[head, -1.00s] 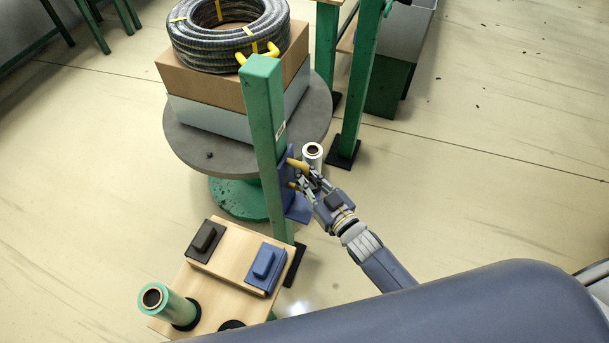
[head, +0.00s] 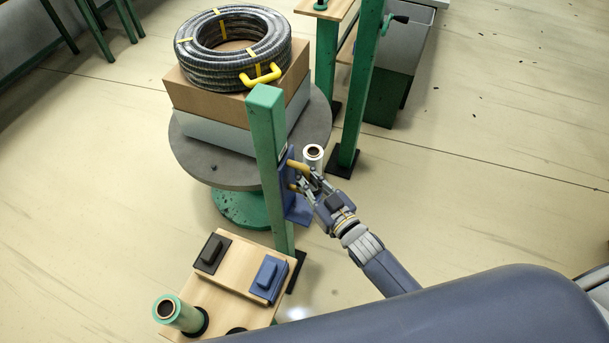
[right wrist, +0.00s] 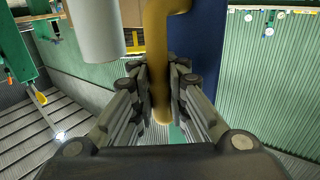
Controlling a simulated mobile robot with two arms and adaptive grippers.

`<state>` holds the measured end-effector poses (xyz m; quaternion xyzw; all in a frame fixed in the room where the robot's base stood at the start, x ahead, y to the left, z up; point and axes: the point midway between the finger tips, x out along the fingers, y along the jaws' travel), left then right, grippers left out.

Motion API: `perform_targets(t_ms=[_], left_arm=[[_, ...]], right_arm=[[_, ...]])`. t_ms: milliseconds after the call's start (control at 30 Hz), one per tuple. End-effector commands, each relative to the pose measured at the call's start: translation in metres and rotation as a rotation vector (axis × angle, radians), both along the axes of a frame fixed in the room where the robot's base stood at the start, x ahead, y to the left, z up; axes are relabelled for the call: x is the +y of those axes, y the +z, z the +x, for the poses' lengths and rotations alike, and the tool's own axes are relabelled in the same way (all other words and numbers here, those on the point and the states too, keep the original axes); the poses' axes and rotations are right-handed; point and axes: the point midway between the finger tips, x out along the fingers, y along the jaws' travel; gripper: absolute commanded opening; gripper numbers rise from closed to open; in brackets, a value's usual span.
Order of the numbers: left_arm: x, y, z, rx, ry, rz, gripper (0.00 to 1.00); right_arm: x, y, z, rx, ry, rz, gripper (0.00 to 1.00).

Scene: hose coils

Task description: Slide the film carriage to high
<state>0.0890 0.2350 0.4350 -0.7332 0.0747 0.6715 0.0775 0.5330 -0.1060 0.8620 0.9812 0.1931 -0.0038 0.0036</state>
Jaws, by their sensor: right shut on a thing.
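The film carriage (head: 287,180) is a blue plate on the green mast (head: 268,125), below the mast's top. It bears a yellow handle (head: 298,167) and an upright white film roll (head: 313,153). My right gripper (head: 303,181) is shut on the yellow handle. In the right wrist view the fingers (right wrist: 160,100) close around the handle (right wrist: 157,50), with the film roll (right wrist: 95,30) to the left and the blue plate (right wrist: 195,60) behind at right. The roll stays clear of the fingers. My left gripper is out of view.
Left of the mast, a grey hose coil (head: 205,65) lies on a cardboard box (head: 215,105) on a round turntable (head: 200,165). A wooden control stand (head: 232,270) with black and blue switches is in front. The floor to the right is open.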

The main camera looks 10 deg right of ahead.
Motion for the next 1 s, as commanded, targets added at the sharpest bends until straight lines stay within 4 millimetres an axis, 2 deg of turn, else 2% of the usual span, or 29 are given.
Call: perform_targets(t_ms=[33, 67, 100, 167, 567, 767, 1000], left_arm=[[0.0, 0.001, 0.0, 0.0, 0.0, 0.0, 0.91], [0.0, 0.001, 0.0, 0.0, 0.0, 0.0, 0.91], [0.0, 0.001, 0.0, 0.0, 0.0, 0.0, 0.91], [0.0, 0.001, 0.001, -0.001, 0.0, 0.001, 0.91], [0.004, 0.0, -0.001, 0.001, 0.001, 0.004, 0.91], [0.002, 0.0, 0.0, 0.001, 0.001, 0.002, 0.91], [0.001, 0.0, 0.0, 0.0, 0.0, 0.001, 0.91]], right_arm=[[-0.001, 0.008, 0.002, -0.018, -0.001, 0.006, 0.0], [-0.001, 0.008, 0.002, -0.018, -0.001, 0.006, 0.14], [-0.001, 0.007, 0.002, -0.017, -0.001, 0.006, 0.23], [-0.001, 0.006, 0.002, -0.014, -0.001, 0.005, 0.34], [-0.002, 0.002, -0.003, -0.006, 0.0, 0.001, 0.34], [-0.013, 0.001, -0.032, -0.004, 0.001, 0.0, 0.34], [-0.033, 0.002, -0.079, -0.005, -0.001, 0.002, 0.34]])
